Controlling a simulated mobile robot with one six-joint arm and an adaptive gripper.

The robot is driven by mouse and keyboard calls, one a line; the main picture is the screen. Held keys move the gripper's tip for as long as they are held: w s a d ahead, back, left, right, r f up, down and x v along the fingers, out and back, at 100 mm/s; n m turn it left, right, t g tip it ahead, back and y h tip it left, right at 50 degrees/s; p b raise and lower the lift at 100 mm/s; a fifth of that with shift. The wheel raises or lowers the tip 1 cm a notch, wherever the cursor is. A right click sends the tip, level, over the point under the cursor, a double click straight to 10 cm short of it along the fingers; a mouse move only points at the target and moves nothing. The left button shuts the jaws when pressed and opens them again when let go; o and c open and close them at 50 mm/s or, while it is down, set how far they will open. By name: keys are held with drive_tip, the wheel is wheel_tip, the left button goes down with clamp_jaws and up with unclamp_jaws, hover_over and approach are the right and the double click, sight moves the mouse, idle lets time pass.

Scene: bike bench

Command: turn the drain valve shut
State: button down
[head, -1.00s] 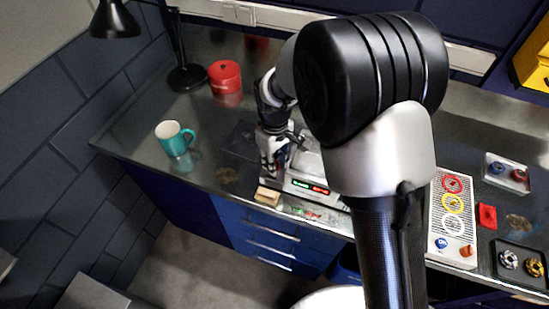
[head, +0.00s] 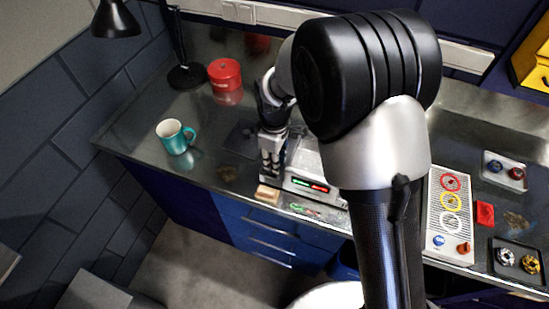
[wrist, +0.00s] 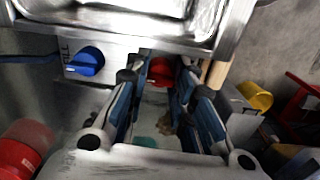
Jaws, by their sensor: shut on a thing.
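The steel washer unit (head: 305,172) stands near the bench's front edge, with a green and a red light on its front; its open basin (wrist: 130,18) fills the top of the wrist view. A red knob (wrist: 162,69), apparently the drain valve, is on its side panel. My gripper (wrist: 160,78) is shut on this knob, one finger on each side. The fingers partly cover the knob, so its pointer and label cannot be read. In the head view my gripper (head: 272,165) points down at the unit's left end. A blue knob (wrist: 85,61) marked FILL sits beside the red one.
A wooden block (head: 267,194) lies at the unit's front left corner. A teal mug (head: 174,138), a red can (head: 224,76) and a black lamp (head: 186,76) stand to the left. A perforated board with rings (head: 436,222) and small trays are on the right.

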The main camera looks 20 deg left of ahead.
drive_tip(key=c, duration=1.6)
unclamp_jaws()
wheel_tip(320, 180, up, 12)
